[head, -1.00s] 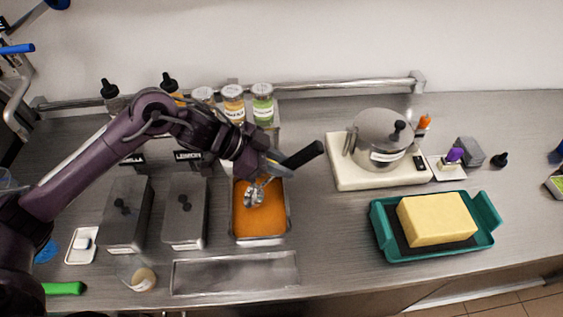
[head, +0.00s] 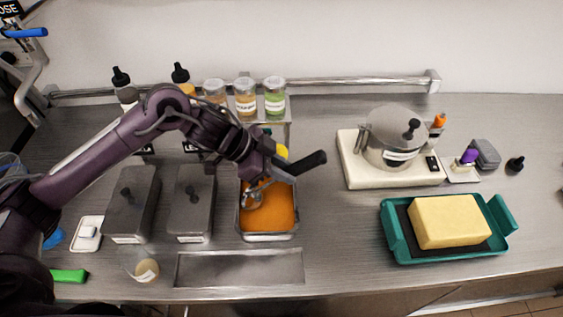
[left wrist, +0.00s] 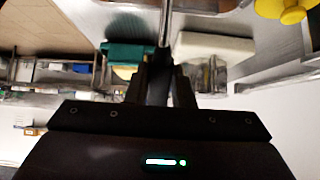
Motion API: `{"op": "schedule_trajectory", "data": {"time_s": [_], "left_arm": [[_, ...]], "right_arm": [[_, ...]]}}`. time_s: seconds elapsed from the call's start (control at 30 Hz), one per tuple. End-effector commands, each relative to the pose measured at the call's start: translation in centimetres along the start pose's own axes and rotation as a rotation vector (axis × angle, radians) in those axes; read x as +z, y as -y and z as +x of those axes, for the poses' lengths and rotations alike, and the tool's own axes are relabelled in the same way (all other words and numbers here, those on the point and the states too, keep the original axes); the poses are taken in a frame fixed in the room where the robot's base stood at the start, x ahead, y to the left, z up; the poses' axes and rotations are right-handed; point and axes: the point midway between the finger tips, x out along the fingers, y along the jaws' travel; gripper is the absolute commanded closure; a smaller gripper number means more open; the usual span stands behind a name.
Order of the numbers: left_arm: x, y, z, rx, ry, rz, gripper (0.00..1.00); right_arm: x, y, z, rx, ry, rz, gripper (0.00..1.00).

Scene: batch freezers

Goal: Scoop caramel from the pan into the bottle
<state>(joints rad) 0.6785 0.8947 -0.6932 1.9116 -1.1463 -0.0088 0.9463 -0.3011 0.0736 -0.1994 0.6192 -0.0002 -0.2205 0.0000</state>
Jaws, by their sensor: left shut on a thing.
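The pan (head: 268,236) is an open metal tray of orange caramel (head: 277,212) in the middle of the counter. My left gripper (head: 283,167) is shut on the black handle of a metal scoop (head: 314,161). The scoop's bowl (head: 252,200) is at the left part of the caramel; how deep it sits I cannot tell. In the left wrist view, the fingers (left wrist: 160,85) grip the dark handle, with the shaft (left wrist: 165,25) beyond. Two black-capped bottles (head: 123,88) (head: 183,82) stand at the back left. My right gripper is not in view.
Two lidded metal containers (head: 134,205) (head: 191,205) stand left of the pan. A small clear cup (head: 146,270) lies in front of them. Labelled jars (head: 245,100) stand behind. A pot (head: 390,143) and a teal tray (head: 398,238) with a yellow block are at right.

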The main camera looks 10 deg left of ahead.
Motion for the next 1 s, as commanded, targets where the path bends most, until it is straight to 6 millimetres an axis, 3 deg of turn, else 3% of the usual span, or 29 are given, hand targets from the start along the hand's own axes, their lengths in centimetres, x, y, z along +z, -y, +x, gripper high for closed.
{"op": "schedule_trajectory", "data": {"time_s": [0.77,1.0], "left_arm": [[-0.5,0.0,3.8,0.002,0.304,0.002,1.0],[-1.7,0.0,2.9,0.001,0.31,0.002,1.0]], "right_arm": [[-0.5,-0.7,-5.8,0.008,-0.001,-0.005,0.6],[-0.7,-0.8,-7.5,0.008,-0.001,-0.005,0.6]]}}
